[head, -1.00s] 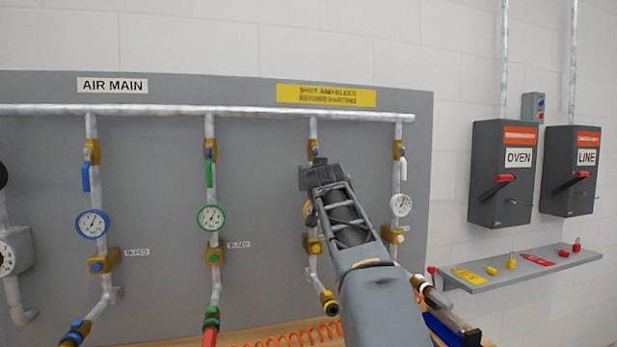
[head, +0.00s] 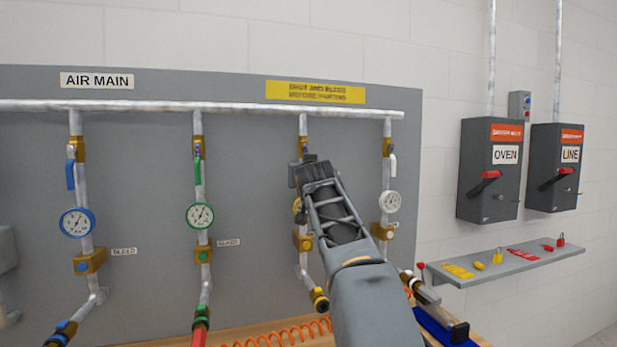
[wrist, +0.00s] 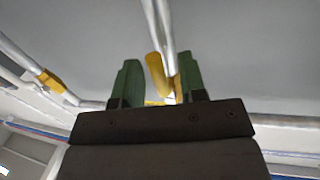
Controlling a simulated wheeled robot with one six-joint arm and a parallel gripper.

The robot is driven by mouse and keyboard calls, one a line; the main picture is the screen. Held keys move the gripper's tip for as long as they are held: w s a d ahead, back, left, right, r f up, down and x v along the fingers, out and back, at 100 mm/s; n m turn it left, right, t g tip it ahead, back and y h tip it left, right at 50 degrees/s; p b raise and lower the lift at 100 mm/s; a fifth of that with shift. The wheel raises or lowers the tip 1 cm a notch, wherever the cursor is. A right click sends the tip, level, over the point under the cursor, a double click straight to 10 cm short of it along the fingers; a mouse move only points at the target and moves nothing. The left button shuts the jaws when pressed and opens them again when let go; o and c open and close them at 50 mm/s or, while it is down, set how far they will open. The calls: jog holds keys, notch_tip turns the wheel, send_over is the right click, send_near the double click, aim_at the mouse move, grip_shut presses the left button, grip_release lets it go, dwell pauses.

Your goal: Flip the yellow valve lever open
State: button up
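The yellow valve lever (wrist: 155,73) shows in the wrist view as a flat yellow strip beside a grey pipe. My gripper (wrist: 162,82) is open, with one green finger on each side of the lever and pipe. I see a gap on both sides and cannot tell any contact. In the head view my gripper (head: 315,172) is in front of the third pipe, just below its brass valve (head: 303,146). It hides the lever there and most of the yellow gauge (head: 297,205).
Blue (head: 70,175), green (head: 197,170) and white (head: 393,164) levers hang on neighbouring pipes. A header pipe (head: 240,107) runs above. OVEN (head: 490,175) and LINE (head: 556,172) switch boxes and a shelf of locks (head: 510,262) are at right. An orange coiled hose (head: 280,335) lies below.

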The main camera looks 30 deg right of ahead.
jog(key=b+v, duration=0.3)
jog(key=v, duration=1)
